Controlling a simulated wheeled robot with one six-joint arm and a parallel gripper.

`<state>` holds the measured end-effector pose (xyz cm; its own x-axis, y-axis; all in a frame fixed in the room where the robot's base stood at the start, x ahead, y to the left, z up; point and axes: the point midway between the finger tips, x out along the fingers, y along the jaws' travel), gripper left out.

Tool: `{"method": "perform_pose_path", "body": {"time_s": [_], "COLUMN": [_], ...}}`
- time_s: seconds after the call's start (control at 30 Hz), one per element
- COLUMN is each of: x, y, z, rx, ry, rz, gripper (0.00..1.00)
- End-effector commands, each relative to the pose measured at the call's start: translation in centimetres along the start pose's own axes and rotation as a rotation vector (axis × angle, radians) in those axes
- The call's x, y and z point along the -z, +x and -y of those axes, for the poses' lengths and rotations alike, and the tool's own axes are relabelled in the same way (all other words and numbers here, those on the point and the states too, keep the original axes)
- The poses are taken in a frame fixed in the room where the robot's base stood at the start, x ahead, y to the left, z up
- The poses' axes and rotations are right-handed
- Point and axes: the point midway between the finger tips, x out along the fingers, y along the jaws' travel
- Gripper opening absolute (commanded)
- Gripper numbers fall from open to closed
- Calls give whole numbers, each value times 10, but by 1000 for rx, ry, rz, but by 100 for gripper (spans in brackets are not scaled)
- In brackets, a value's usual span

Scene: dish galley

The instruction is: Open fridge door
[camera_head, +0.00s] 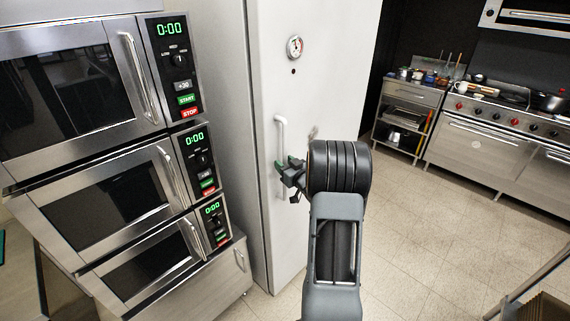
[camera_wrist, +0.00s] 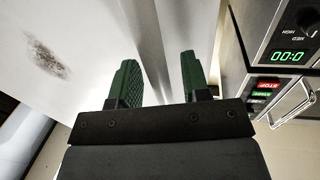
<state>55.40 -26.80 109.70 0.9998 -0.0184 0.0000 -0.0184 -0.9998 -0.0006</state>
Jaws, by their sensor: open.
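The fridge (camera_head: 335,70) is a tall white cabinet in the middle of the head view, and its door looks shut. A white vertical bar handle (camera_head: 281,132) sits near the left edge of the door. My gripper (camera_head: 284,168) is at the lower half of the handle, partly hidden by my own wrist. In the wrist view its two green fingers (camera_wrist: 160,80) are spread apart. A pale strip that looks like the handle (camera_wrist: 150,45) runs between them; I cannot tell whether either finger touches it.
Stacked steel ovens (camera_head: 75,140) stand close on the left and also show in the wrist view (camera_wrist: 285,60). A dial (camera_head: 295,46) is on the door. A steel cart (camera_head: 405,115) and a stove (camera_head: 490,145) stand at the back right. The tiled floor (camera_head: 430,240) is open on the right.

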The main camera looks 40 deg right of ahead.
Motion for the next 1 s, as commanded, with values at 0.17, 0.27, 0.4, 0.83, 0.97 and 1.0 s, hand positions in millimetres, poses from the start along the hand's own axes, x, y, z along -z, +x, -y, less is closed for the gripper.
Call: {"method": "perform_pose_path", "body": {"time_s": [0.17, 0.27, 0.4, 0.83, 0.97, 1.0], "x": [0, 0, 0, 0, 0, 0], "y": [0, 0, 0, 0, 0, 0], "z": [0, 0, 0, 0, 0, -1], "rx": [0, 0, 0, 0, 1, 1], "ry": [0, 0, 0, -1, -1, -1], "rz": [0, 0, 0, 0, 0, 0], "gripper": [42, 32, 19, 0, 0, 0]}}
